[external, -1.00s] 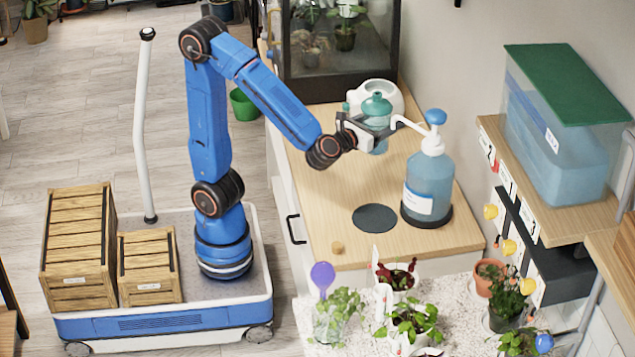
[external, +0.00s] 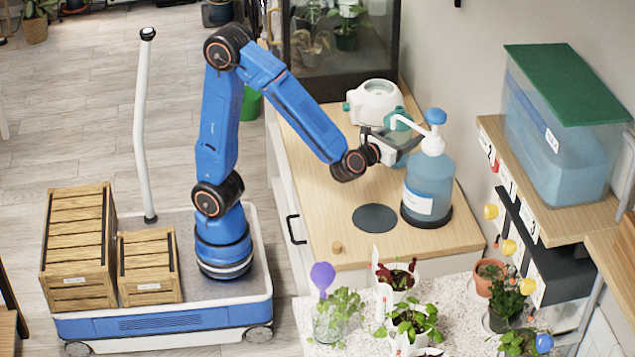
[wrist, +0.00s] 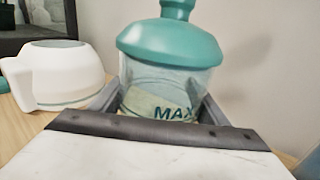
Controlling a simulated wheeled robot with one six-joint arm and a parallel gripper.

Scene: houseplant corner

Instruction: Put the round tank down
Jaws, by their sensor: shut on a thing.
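The round tank (external: 412,158) is a clear, bluish vessel with a teal domed cap; a "MAX" mark shows on it in the wrist view (wrist: 165,82). My gripper (external: 390,148) is shut around the tank's sides, with a finger on each side in the wrist view (wrist: 158,104). The tank looks upright, over the wooden counter (external: 330,205), behind and left of the pump bottle (external: 428,185). The pump's spout partly covers it. Its underside is hidden, so I cannot tell whether it touches the counter.
A white and teal rounded appliance (external: 378,103) stands behind the tank, also left of it in the wrist view (wrist: 58,75). A dark round mat (external: 375,218) lies bare in front. A small wooden knob (external: 336,247) sits near the front edge. A glass case (external: 340,60) stands behind.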

